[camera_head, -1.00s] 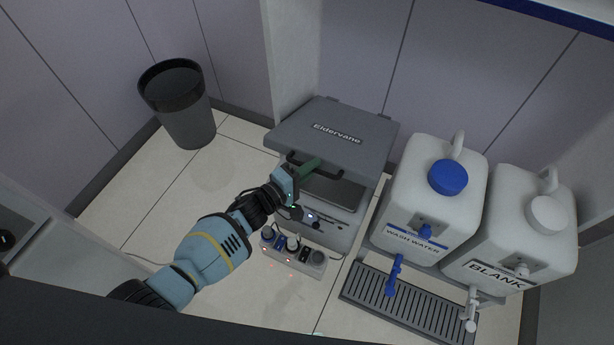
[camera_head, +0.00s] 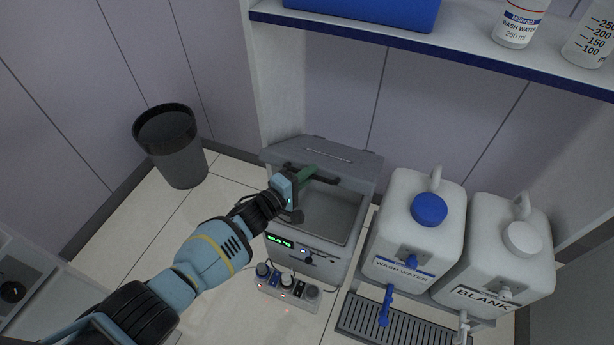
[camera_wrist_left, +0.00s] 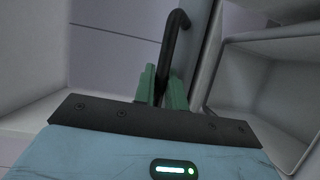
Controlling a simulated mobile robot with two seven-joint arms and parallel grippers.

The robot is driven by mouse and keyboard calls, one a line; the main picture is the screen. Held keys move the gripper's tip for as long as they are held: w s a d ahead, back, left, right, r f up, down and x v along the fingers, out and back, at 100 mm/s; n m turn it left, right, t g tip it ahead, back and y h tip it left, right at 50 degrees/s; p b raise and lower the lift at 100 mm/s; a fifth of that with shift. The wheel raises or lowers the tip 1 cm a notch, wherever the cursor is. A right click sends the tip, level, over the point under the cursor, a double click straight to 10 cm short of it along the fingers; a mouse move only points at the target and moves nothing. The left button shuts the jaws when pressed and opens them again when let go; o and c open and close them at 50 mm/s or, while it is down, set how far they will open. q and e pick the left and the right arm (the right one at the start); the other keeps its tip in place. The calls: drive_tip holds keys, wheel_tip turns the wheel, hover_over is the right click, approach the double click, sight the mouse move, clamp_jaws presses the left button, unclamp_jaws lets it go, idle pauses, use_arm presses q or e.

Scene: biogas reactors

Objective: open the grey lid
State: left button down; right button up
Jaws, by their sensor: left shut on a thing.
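The grey lid (camera_head: 345,155) of the grey box-shaped bath (camera_head: 322,265) is tilted up at its back hinge. Its lettered top is seen at a steep slant. Below it the open basin (camera_head: 335,212) shows. My left gripper (camera_head: 308,173), with green fingers, is shut on the lid's black handle (camera_head: 328,181) at the lid's front edge. In the left wrist view the dark handle (camera_wrist_left: 176,38) runs between the green fingers (camera_wrist_left: 163,88). My right gripper is in neither view.
A shelf (camera_head: 470,62) overhangs behind. A black bin (camera_head: 170,145) stands left on clear floor.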

use_arm(q)
drive_tip(key=shift+r, duration=0.1)
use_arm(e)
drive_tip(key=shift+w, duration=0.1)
use_arm(q)
drive_tip(key=c, duration=1.7)
unclamp_jaws()
drive_tip(key=shift+c, duration=0.2)
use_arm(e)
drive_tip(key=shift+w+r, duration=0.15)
use_arm(q)
drive_tip(key=shift+s+a, duration=0.1)
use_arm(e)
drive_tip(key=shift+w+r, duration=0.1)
